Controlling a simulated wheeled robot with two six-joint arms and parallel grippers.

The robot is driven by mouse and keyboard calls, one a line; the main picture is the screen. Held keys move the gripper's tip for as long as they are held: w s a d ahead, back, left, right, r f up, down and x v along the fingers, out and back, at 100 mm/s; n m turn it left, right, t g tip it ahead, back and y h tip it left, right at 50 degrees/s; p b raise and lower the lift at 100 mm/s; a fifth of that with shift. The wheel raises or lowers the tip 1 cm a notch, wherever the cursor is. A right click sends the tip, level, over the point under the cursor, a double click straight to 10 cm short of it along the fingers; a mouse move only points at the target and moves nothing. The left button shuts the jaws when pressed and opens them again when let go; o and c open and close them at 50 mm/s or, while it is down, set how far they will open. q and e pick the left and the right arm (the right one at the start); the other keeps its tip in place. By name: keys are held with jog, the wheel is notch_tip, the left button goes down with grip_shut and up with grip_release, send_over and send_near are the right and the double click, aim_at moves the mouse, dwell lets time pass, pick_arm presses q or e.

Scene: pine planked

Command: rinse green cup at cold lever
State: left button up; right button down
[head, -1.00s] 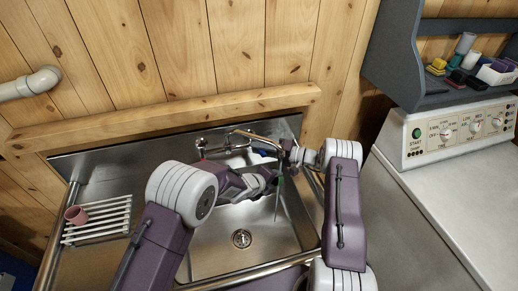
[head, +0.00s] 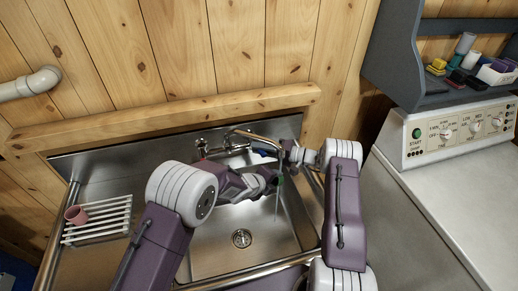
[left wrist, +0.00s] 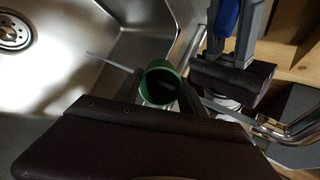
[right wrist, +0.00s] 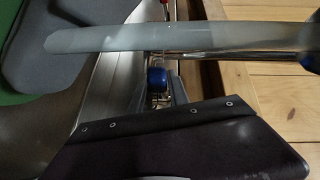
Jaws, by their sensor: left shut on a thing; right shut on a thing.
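The green cup (left wrist: 165,82) is between the fingers of my left gripper (left wrist: 155,95), its open mouth facing the left wrist camera. In the head view, the cup (head: 281,180) is a small green patch at my left gripper (head: 275,181), over the right side of the basin, below the spout. My right gripper (head: 284,153) is shut on the blue cold lever (right wrist: 157,80). The spout (right wrist: 120,40) crosses the right wrist view above the lever. A thin pale line (left wrist: 110,62) by the cup may be water; I cannot tell whether it enters the cup.
The steel basin (head: 215,250) has a drain (head: 242,238). The red lever (head: 201,148) is left of the spout. A pink cup (head: 76,215) lies on a white rack (head: 100,232) at left. A white appliance (head: 450,138) and grey shelf (head: 400,60) stand at right.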

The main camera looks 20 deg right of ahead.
dwell(0.3)
jog(key=shift+a+m+t+h, duration=0.3)
jog(key=shift+m+t+h, duration=0.3)
jog(key=shift+t, duration=0.1)
jog(key=c, duration=1.3)
grip_release()
jog(key=v, duration=1.2)
